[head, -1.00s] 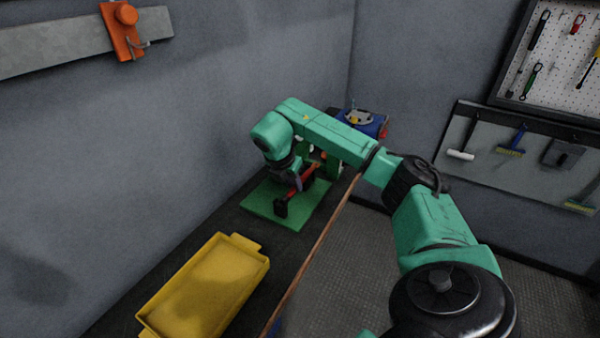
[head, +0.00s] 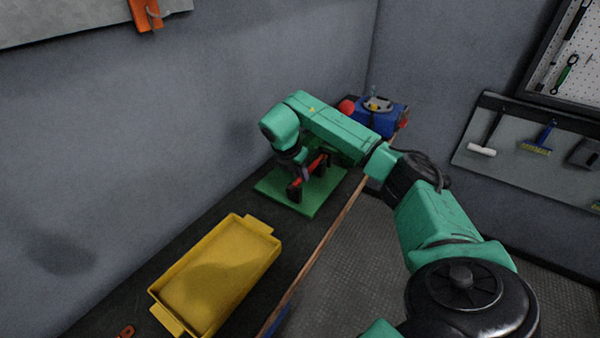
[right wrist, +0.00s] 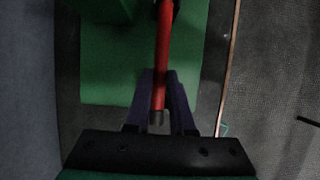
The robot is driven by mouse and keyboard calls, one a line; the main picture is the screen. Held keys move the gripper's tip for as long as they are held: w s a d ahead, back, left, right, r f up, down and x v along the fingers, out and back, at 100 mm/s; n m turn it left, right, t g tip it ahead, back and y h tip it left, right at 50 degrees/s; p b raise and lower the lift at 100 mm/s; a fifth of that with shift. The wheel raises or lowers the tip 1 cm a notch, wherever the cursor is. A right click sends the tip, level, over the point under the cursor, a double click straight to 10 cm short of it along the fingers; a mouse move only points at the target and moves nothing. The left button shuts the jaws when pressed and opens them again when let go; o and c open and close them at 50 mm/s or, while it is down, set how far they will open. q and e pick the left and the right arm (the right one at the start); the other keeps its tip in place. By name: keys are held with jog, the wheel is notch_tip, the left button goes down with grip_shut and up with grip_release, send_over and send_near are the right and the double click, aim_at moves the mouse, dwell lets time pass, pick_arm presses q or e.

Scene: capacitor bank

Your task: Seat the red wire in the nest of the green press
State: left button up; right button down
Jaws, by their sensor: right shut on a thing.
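The green press has a flat green base plate (head: 274,187) on the bench, and its upright part is mostly hidden behind my right arm. My right gripper (head: 306,174) is over the plate, shut on the wire. In the right wrist view the wire (right wrist: 164,50) passes lengthwise between the dark fingers (right wrist: 160,85), its grey end towards the palm. Whether the wire rests in the nest cannot be told. My left gripper is not in view.
A yellow tray (head: 262,222) stands nearer on the dark bench. A blue box (head: 375,121) with a red knob (head: 347,106) is at the far end. A wall borders the bench on the left. Bare bench (head: 222,197) lies between tray and wall.

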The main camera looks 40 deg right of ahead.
dwell(0.3)
jog(key=c, duration=0.7)
grip_release()
jog(key=shift+r, duration=0.15)
jog(key=b+v, duration=0.2)
jog(key=v, duration=0.5)
jog(key=shift+a, duration=0.15)
jog(key=p+v, duration=0.2)
jog(key=v, duration=0.5)
jog(key=shift+s+r+p, duration=0.2)
jog(key=shift+p, duration=0.15)
jog(key=shift+f, duration=0.15)
